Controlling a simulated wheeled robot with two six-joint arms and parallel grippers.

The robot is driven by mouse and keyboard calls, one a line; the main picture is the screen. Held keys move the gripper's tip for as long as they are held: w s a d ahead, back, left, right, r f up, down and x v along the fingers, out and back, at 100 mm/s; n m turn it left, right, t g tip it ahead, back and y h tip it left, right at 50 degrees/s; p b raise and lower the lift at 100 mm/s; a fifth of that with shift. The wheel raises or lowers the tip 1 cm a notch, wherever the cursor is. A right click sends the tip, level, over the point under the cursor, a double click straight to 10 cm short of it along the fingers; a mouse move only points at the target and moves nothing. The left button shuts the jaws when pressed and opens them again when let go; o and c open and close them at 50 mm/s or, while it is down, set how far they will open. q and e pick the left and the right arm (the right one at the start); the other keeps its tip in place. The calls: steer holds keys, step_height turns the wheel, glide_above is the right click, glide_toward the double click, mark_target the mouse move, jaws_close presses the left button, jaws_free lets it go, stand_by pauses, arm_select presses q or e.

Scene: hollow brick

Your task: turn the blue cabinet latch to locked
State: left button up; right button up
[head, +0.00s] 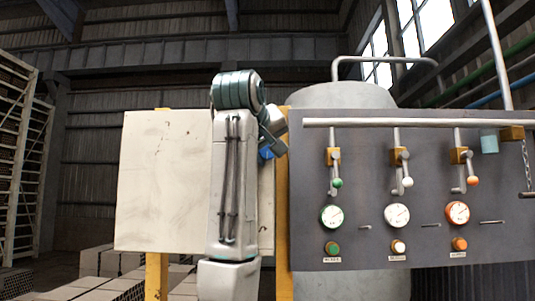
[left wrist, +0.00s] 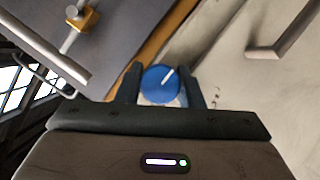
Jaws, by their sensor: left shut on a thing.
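The blue cabinet latch (left wrist: 158,85) is a round blue knob with a white pointer line, seen in the left wrist view on the pale cabinet door near its edge. A small part of the blue latch (head: 267,153) shows in the head view beside my arm. My left gripper (left wrist: 162,84) has one finger on each side of the knob and is shut on it. In the head view my left gripper (head: 271,135) is partly hidden by its own wrist. The cabinet (head: 160,180) is off-white, and my arm covers its right part. My right gripper is not in view.
A grey panel (head: 375,240) with levers, gauges and buttons stands just right of the cabinet, past a yellow post (head: 282,220). A bar handle (left wrist: 285,40) sticks out from the cabinet door. Brick stacks (head: 95,288) lie low at the left.

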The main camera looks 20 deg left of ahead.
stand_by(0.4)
arm_select(q)
steer(key=o, duration=0.6)
steer(key=shift+o, duration=0.5)
steer(key=shift+d, duration=0.15)
steer(key=shift+w, duration=0.1)
